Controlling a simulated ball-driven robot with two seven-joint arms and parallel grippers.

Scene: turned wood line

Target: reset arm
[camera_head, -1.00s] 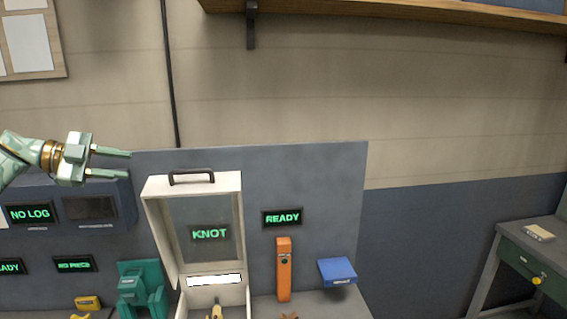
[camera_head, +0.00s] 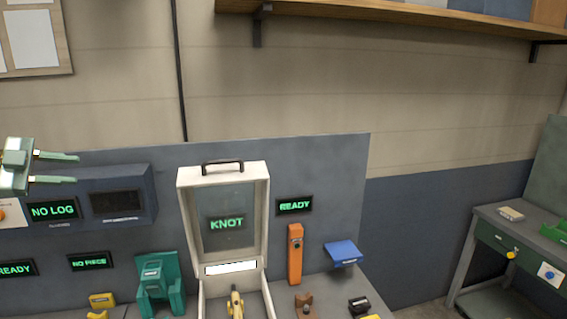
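My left gripper (camera_head: 76,168) comes in at the left edge of the head view, raised in front of the grey back panel. Its two thin green fingers point right and stand apart, with nothing between them. Most of the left arm is outside the picture. My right gripper is not in view.
A white cabinet (camera_head: 187,220) with its lid up and a KNOT display (camera_head: 227,223) stands on the bench. Nearby are an orange post (camera_head: 295,262), a blue box (camera_head: 342,252) and a teal fixture (camera_head: 160,287). A green bench (camera_head: 490,237) stands right; a wooden shelf (camera_head: 400,17) hangs above.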

